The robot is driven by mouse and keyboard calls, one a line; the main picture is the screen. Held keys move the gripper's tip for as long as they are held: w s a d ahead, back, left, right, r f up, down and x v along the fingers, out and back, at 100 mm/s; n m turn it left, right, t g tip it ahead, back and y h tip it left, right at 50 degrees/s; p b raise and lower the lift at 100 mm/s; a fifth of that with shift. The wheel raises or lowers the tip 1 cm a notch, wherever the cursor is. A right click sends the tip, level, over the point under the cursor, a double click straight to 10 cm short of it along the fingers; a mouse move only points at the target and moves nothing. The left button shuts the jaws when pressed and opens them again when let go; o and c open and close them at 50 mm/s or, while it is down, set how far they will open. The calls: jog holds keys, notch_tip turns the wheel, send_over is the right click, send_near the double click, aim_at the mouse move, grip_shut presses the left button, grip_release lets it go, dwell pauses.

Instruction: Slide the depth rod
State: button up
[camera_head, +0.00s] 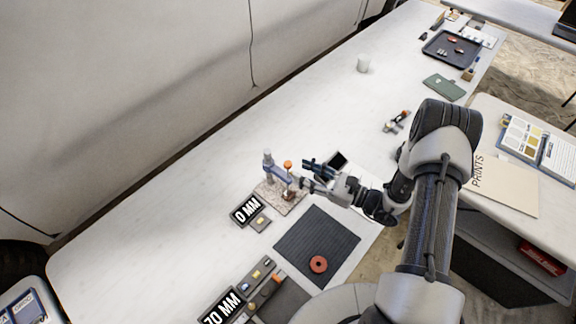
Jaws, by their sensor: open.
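A small gauge stand (269,170) with a grey column and a blue-grey arm stands on a speckled stone base (268,197) on the white table. An upright piece with an orange top (288,164), likely the depth rod, stands at the right end of that arm. Its lower part is small and hard to make out. My gripper (303,175) is open, just right of this piece, with its fingers pointing left toward it. Whether a finger touches it I cannot tell. A display (245,211) left of the base reads "0 MM".
A dark ribbed mat (302,246) with a red ring (318,264) lies in front. A second display (222,308) reads "70 MM". A white cup (363,63) and a dark tray (437,53) stand farther back. The table behind the stand is clear.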

aim_at(288, 163)
jog(key=x, duration=0.6)
jog(key=shift+a+b, duration=0.15)
jog(key=shift+b, duration=0.15)
grip_shut()
dwell(0.4)
